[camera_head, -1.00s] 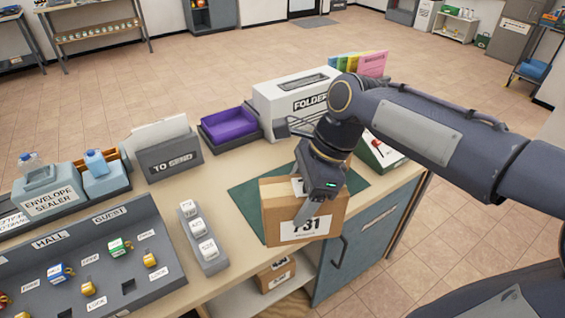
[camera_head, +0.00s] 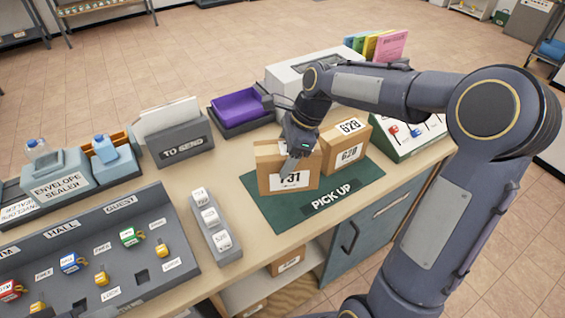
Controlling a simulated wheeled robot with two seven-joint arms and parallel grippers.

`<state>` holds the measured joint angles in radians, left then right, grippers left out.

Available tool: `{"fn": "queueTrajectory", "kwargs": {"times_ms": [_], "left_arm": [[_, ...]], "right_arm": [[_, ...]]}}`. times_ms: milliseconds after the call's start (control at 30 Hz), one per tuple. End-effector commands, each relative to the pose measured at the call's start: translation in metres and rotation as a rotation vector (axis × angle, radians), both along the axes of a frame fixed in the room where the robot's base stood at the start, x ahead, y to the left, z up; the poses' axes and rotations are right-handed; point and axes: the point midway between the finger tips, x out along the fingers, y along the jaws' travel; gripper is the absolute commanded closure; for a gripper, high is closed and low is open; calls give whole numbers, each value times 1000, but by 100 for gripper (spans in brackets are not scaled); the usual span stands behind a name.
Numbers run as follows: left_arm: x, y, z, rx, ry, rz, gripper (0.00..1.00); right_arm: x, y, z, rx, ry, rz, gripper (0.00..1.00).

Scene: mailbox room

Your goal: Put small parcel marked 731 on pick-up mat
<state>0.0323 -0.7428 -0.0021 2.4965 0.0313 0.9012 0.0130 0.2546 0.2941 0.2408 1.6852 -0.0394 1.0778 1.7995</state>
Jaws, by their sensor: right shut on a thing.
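The small brown parcel marked 731 (camera_head: 272,180) is at the left part of the green pick-up mat (camera_head: 290,215), upright with its label facing me. My right gripper (camera_head: 291,164) is shut on this parcel from above, one finger showing over its front face. Whether the parcel's underside touches the mat is hard to tell. The mat's PICK UP lettering shows in front of the parcel. My left gripper is not in view.
Another brown parcel marked 628 (camera_head: 346,160) stands on the mat just right of the held one. A grey block with white labels (camera_head: 216,228) is to the left. Behind are a purple tray (camera_head: 238,104) and a TO SEND holder (camera_head: 180,143). The mat's front strip is clear.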

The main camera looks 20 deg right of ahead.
Motion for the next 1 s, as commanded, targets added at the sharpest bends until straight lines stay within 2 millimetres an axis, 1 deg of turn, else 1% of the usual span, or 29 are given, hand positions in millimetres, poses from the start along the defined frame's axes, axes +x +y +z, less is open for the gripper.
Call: {"fn": "queueTrajectory", "kwargs": {"times_ms": [100, 267, 433, 533, 867, 900, 1000], "left_arm": [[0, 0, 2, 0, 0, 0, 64], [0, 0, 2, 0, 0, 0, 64], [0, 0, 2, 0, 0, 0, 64], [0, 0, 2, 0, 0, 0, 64], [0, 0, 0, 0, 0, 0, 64], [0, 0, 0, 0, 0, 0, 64], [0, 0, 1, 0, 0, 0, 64]], "right_arm": [[9, -1, -8, 1, -4, 0, 80], [14, -1, -15, 0, -2, 0, 80], [16, -2, -37, 1, 0, -1, 80], [16, -1, -47, 1, -3, 0, 80], [16, -1, -50, 1, -4, 1, 80], [15, -1, -51, 0, -1, 1, 32], [15, -2, -50, 0, -1, 1, 19]]}}
